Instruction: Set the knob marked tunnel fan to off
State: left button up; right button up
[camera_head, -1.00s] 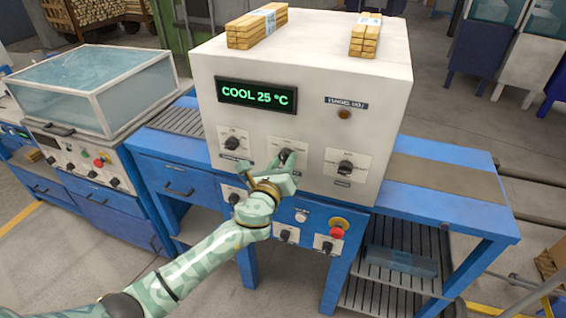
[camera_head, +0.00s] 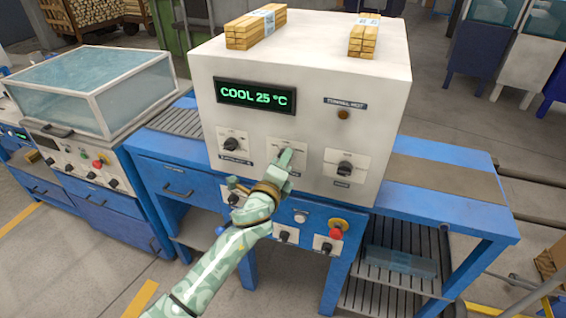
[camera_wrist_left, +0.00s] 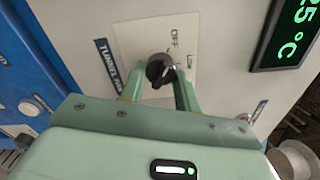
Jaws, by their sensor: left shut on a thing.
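The tunnel fan knob (camera_wrist_left: 158,68) is black and sits on a white plate. In the left wrist view the blue label "TUNNEL FAN" (camera_wrist_left: 108,62) is beside it, and the word OFF is printed on the plate. My left gripper (camera_wrist_left: 157,76) is shut on the knob, one green finger on each side. The knob's exact setting is hard to tell. In the head view my left gripper (camera_head: 286,157) is at the middle plate (camera_head: 299,149) of the white cabinet and hides the knob. My right gripper is not in view.
A left knob (camera_head: 231,144) and a right knob (camera_head: 345,168) flank the middle plate. The display (camera_head: 255,96) reads COOL 25 °C. A red emergency button (camera_head: 336,232) is on the blue panel below. Wood bundles (camera_head: 257,28) lie on the cabinet's top.

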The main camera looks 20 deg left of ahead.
pick_arm(q)
jog(key=shift+n, duration=0.4)
jog(key=shift+f, duration=0.1)
jog(key=o, duration=1)
jog(key=shift+s, duration=0.15)
jog(key=s, duration=0.5)
jog(key=s+p, duration=0.1)
jog(key=s, duration=1)
jog(key=shift+a, duration=0.3)
